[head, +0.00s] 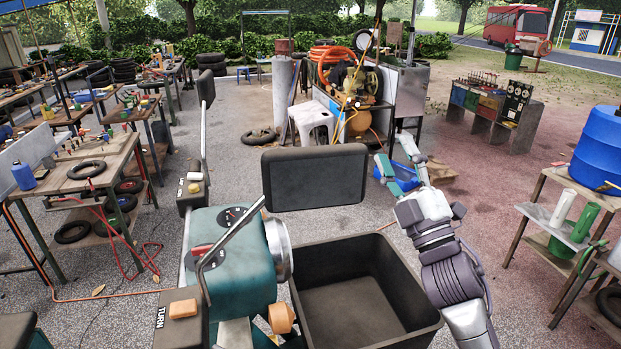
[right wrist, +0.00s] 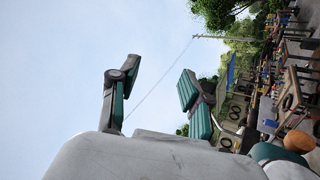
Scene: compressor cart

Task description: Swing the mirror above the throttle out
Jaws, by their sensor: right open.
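The near mirror (head: 314,177) is a broad dark rectangle in the middle of the head view. Its grey stalk (head: 228,242) rises from a box marked TURN (head: 178,318) on the near side of the teal handlebar housing (head: 232,262). The throttle grip is not clear to me. A second mirror (head: 206,89) stands nearly edge-on on the far side. My right gripper (head: 396,160) is open and empty, to the right of the near mirror with a gap in the picture. Its spread fingers also show in the right wrist view (right wrist: 158,95), against sky. My left gripper is not in view.
A table with a blue barrel (head: 601,150) stands at the right. Workbenches (head: 85,180) stand at the left. Paved ground lies between.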

